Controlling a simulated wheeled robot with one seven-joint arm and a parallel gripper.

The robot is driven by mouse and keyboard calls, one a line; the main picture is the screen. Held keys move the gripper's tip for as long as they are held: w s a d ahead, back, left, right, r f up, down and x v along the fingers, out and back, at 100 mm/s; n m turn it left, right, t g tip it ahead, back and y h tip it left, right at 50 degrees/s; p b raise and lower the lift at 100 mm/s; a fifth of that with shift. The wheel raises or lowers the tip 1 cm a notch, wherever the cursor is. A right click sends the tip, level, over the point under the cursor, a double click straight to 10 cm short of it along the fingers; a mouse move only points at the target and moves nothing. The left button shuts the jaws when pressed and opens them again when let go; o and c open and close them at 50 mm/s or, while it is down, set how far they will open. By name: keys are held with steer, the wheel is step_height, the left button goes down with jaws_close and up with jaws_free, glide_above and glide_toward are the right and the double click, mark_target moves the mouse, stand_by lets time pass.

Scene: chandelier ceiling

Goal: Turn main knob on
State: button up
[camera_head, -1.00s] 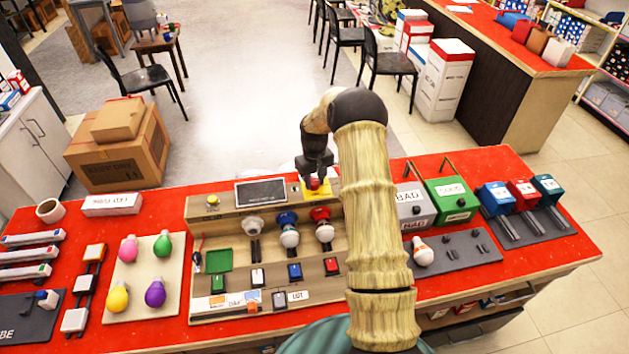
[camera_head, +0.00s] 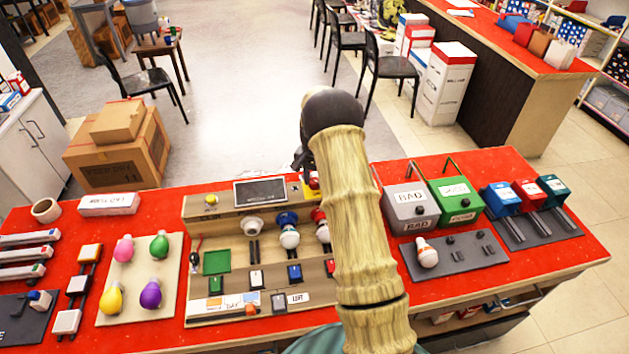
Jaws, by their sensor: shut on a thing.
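The main knob (camera_head: 314,181) is red and sits on a yellow plate (camera_head: 295,191) at the back of the wooden test board (camera_head: 228,226), right of a small dark screen (camera_head: 260,191). My gripper (camera_head: 307,176) is at the knob and shut on it. My pale, ribbed arm hides most of the gripper and the knob's right side. How far the knob is turned cannot be seen.
The board holds bulbs, switches and a green square (camera_head: 216,262). Coloured bulbs on a tray (camera_head: 114,302) stand to the left. The grey BAD box (camera_head: 411,207) and green box (camera_head: 456,201) stand close on the right. Cartons (camera_head: 118,148) are behind the counter.

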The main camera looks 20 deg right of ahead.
steer(key=m, duration=0.3)
steer(key=shift+w+m, duration=0.15)
steer(key=shift+m, duration=0.15)
steer(key=shift+a+m, duration=0.1)
steer(key=shift+m, duration=1.6)
steer(key=o, duration=1)
steer(key=shift+c, duration=0.2)
step_height(320, 180, up, 18)
steer(key=b, duration=0.2)
steer(key=shift+f+b, duration=0.25)
steer(key=shift+b, duration=0.05)
